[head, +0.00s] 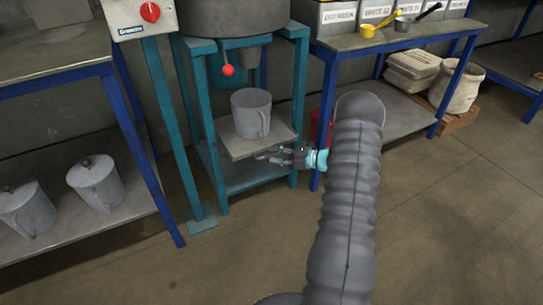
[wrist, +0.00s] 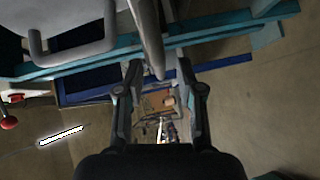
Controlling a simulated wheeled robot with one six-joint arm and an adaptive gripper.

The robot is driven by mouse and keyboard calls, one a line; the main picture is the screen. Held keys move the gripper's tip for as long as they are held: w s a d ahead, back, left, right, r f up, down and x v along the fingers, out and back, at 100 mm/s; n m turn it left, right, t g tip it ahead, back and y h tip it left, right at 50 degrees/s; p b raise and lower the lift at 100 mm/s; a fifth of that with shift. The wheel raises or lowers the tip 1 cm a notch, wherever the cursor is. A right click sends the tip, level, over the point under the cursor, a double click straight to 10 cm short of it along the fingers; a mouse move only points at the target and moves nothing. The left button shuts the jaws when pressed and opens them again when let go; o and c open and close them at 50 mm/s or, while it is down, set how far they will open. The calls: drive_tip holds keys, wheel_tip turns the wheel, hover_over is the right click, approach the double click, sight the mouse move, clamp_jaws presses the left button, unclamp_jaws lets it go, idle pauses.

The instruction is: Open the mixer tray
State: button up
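The mixer tray (head: 243,148) is a flat grey plate in the teal mixer stand, below the drum. A grey lidless jug (head: 250,113) stands upright on it, with its handle to the right. My gripper (head: 262,156) is at the tray's front edge, toward its right side, with its fingers apart. In the wrist view, my gripper (wrist: 158,74) is open. A narrow grey edge (wrist: 150,40), which looks like the tray, reaches in between the fingertips. I cannot tell whether either finger touches it. The jug's handle (wrist: 75,50) shows at the upper left of the wrist view.
The mixer drum (head: 235,18) is above the tray, with a red ball knob (head: 228,70) below it. Teal legs (head: 300,105) flank the tray. A blue-legged bench (head: 400,38) stands at right, with lidded jugs (head: 95,182) on a left shelf. The floor in front is clear.

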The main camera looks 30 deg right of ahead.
drive_tip(key=shift+x, duration=1)
clamp_jaws()
